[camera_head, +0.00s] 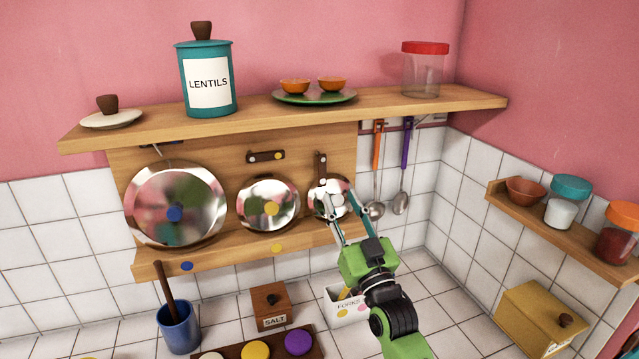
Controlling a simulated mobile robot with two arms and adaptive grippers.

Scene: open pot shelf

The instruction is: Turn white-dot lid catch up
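The smallest metal lid (318,205) leans on the wooden rack at the right, with a white knob (336,206) at its middle. A dark wooden catch (320,167) stands upright above it, its lower end at the lid's top rim. The dot on this catch is too small to read. My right gripper (338,197) is in front of this lid, below the catch, its two fingers apart on either side of the white knob. I cannot tell whether they touch it. My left gripper is not in view.
A yellow-knob lid (285,191) and a larger blue-knob lid (190,188) stand left of it. The yellow-dot catch (266,157) lies level. The upper shelf (385,103) overhangs the lids. Orange and purple ladles (401,203) hang close on the right.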

